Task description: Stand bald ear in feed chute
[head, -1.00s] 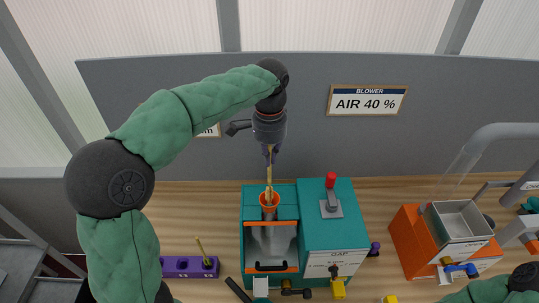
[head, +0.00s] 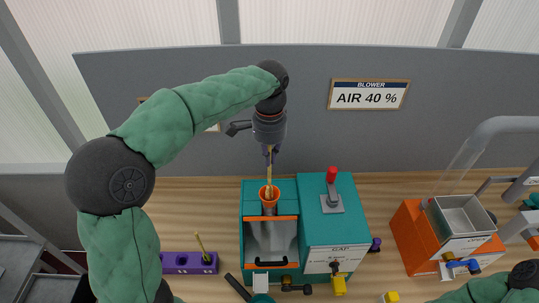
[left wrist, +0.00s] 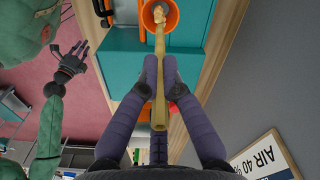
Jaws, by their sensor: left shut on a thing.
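My left gripper (head: 270,150) points down above the teal machine (head: 255,225) and is shut on a thin tan ear (head: 269,175). The ear hangs nearly upright, its lower end at the orange ring of the feed chute (head: 275,204). In the left wrist view, the ear (left wrist: 160,60) runs from between the purple fingers (left wrist: 160,85) to the orange ring (left wrist: 174,33), its knobbly end inside the ring's outline. How deep it reaches is unclear. My right arm shows at the lower right of the head view; a dark hand (left wrist: 72,63) on a green arm shows in the left wrist view.
A red-topped lever (head: 332,175) rises on the machine's right part. An orange unit with a metal tray (head: 463,217) stands at the right. A grey wall with an AIR 40 % sign (head: 368,96) is behind.

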